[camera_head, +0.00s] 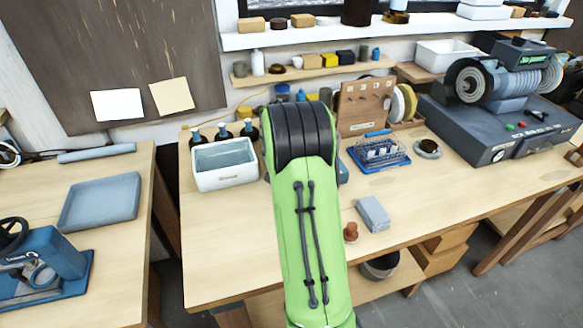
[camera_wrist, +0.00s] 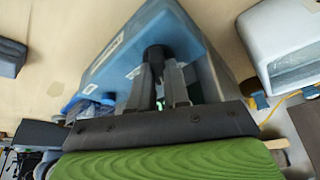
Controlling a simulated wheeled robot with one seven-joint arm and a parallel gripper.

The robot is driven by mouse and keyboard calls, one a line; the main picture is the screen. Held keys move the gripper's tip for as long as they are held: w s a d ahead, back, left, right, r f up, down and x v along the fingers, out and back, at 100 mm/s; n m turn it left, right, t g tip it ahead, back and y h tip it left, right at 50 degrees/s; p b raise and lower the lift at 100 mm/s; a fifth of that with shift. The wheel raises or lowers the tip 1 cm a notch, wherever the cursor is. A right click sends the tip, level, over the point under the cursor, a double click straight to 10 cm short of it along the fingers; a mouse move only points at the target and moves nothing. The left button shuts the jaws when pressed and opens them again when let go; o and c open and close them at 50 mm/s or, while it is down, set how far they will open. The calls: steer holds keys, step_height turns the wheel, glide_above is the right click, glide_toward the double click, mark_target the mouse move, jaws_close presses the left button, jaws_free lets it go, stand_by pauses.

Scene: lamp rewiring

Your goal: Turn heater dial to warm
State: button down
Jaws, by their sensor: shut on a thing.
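The heater (camera_wrist: 190,32) is a blue box with small pale labels, in the middle of the wrist view. A dark round dial (camera_wrist: 154,51) stands out from its face. My gripper (camera_wrist: 157,68) is shut on the dial, one grey finger on each side of it. The fingers hide part of the dial, and I cannot read its setting. In the head view my green arm covers the gripper, the dial and most of the heater.
A white bin (camera_head: 226,178) stands left of my arm, with several small bottles behind it. A grey block (camera_head: 373,213) and a brown knob-like piece (camera_head: 350,232) lie to the right. A blue wire rack (camera_head: 379,153) and a pegboard (camera_head: 362,105) stand farther back.

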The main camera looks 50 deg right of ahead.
steer(key=m, duration=0.2)
steer(key=m+g, duration=0.1)
steer(key=m+g+p, duration=0.1)
steer(key=m, duration=0.1)
steer(key=shift+w+a+m+h, duration=0.1)
steer(key=shift+w+m+h, duration=0.15)
steer(key=shift+m+h, duration=0.05)
steer(key=m+g+p, duration=0.1)
steer(key=m, duration=0.1)
steer(key=m+g+p, duration=0.1)
steer(key=m, duration=0.2)
steer(key=shift+w+m+y, duration=0.1)
steer(key=shift+m+y, duration=0.2)
steer(key=shift+y, duration=0.1)
steer(key=c, duration=1.1)
jaws_free()
steer(key=p+v, duration=0.4)
steer(key=v, duration=1.1)
steer(key=shift+w+r, duration=0.3)
steer(key=shift+a, duration=0.1)
